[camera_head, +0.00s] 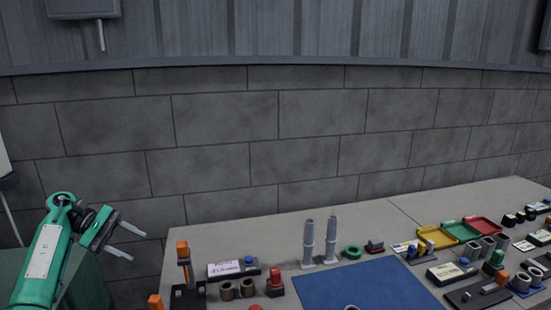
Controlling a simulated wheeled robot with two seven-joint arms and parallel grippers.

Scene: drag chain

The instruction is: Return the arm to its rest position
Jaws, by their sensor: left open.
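My left arm (43,262) is green and comes in from the lower left corner. My left gripper (130,243) is at its end, left of the table and clear of it. Its two pale fingers stand apart and point right, with nothing between them. My right gripper is not in this view.
A grey table (275,232) fills the lower right, against a block wall (225,120). It holds a blue mat (345,284), two upright grey posts (308,245), a green ring (352,252), coloured trays (460,231) and several small parts. Orange-topped pieces (183,249) stand near its left edge.

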